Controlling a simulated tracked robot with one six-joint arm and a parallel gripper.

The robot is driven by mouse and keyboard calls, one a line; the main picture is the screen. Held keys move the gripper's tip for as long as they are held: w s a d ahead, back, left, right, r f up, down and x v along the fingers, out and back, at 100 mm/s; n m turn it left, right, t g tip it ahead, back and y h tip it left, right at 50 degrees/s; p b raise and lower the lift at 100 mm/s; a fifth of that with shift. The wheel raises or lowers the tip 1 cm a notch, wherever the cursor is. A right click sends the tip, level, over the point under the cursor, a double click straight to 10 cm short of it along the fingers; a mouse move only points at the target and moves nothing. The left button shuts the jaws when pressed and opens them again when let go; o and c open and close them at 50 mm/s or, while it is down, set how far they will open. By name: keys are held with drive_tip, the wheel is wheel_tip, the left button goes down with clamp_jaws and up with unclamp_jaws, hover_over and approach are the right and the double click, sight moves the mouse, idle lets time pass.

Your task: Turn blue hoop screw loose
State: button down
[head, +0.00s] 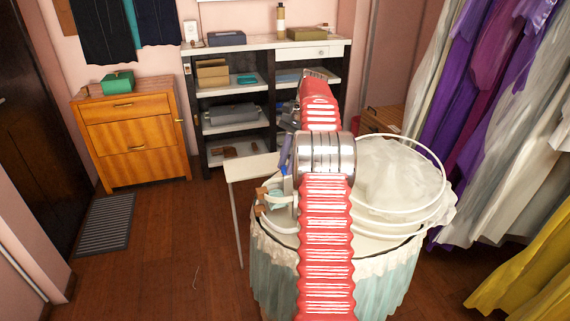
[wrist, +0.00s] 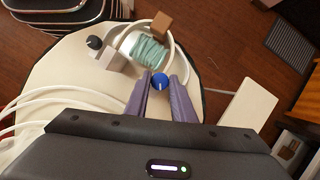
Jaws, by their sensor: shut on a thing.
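In the wrist view, the blue hoop screw (wrist: 159,83) has a round blue head with a pale mark and sits between the tips of my purple-grey fingers. My gripper (wrist: 160,76) is shut on it from both sides. A white hoop (wrist: 122,39) curves just beyond the screw, around a roll wound with teal (wrist: 151,50). In the head view, my red arm and its silver joint cover much of the gripper. White hoops (head: 443,178) stand around pale cloth on the round skirted table (head: 405,272). The screw itself cannot be made out in the head view.
In the wrist view, a black knob (wrist: 94,42) and a brown block (wrist: 162,25) are close to the fingers. A narrow white board (head: 250,167) adjoins the table's left side.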

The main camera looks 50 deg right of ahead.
drive_tip(key=shift+w, duration=0.2)
drive_tip(key=c, duration=1.6)
unclamp_jaws()
drive_tip(key=shift+o, duration=0.4)
drive_tip(key=shift+s, duration=0.15)
